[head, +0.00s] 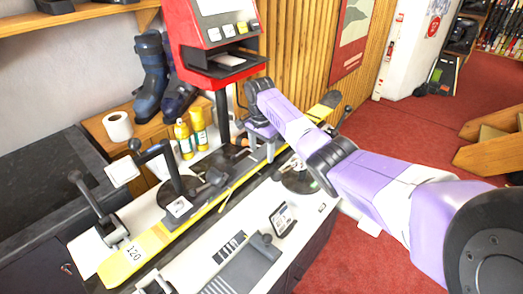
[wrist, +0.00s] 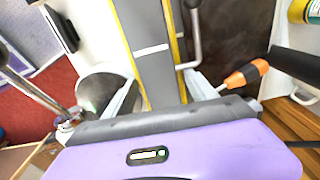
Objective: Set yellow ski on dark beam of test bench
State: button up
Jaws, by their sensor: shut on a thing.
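The yellow ski (head: 158,238) runs diagonally along the test bench in the head view, its near end marked 120 and its far tip (head: 329,100) beyond my gripper. My gripper (head: 262,150) is shut on the ski near its middle. In the wrist view the fingers (wrist: 165,98) stand on either side of the ski's grey top with yellow edges (wrist: 150,45). The dark beam is mostly hidden under and beside the ski. I cannot tell whether the ski touches it.
Black clamps with levers (head: 108,222) stand along the bench. A red machine (head: 215,40) rises behind. Yellow bottles (head: 197,125), a paper roll (head: 117,126) and dark boots (head: 151,75) are at the back. An orange-black screwdriver (wrist: 245,73) lies near my gripper. A small display (head: 282,219) stands in front.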

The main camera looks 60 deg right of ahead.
aim_at(261, 153)
jog(key=shift+f, duration=0.4)
jog(key=o, duration=1.9)
jog(key=shift+f, duration=0.15)
notch_tip(261, 153, up, 13)
jog(key=shift+a, duration=0.35)
jog(key=shift+s, duration=0.1)
